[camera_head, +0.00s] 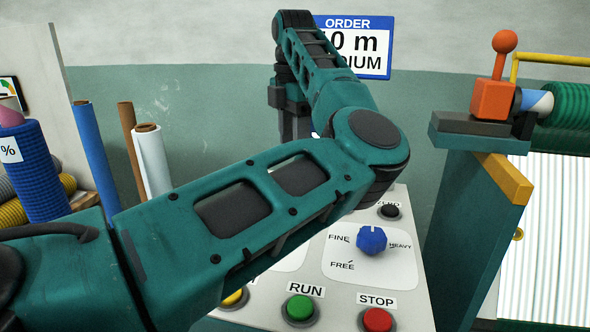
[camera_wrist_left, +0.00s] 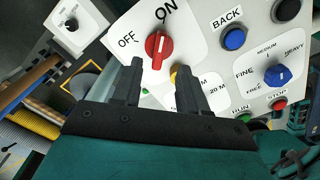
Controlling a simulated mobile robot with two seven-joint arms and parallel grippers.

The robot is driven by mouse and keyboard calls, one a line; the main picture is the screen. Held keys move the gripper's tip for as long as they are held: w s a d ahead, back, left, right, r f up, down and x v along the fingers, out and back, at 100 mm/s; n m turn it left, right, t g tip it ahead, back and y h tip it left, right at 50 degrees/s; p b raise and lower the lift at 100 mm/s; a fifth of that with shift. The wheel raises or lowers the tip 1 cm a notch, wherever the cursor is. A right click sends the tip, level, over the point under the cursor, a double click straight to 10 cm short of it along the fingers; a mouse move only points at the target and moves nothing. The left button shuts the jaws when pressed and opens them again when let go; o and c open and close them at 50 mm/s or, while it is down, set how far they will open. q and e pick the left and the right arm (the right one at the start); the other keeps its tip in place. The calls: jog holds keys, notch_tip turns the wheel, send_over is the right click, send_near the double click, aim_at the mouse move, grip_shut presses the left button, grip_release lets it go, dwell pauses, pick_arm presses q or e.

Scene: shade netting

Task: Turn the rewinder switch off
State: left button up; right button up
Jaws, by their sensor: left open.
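The red rotary switch (camera_wrist_left: 158,47) shows in the left wrist view, on a white plate marked OFF and ON. Its white mark appears to point toward ON. My left gripper (camera_wrist_left: 160,67) is open, and its two fingers point toward the switch, one to each side and just short of it in the picture; I cannot tell the depth gap. In the head view my left gripper (camera_head: 296,125) is at the far end of the arm, and the arm hides the switch. My right gripper is not in view.
The control panel (camera_head: 333,306) also carries a blue selector knob (camera_head: 371,240), a green RUN button (camera_head: 299,309) and a red STOP button (camera_head: 377,320). A blue BACK button (camera_wrist_left: 234,38) is right of the switch. A blue order sign (camera_head: 374,58) hangs behind.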

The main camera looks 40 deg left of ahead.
pick_arm(q)
notch_tip(320, 180, down, 7)
jog(key=shift+r+b, duration=0.1)
jog(key=shift+b, duration=0.2)
grip_shut()
dwell(0.3)
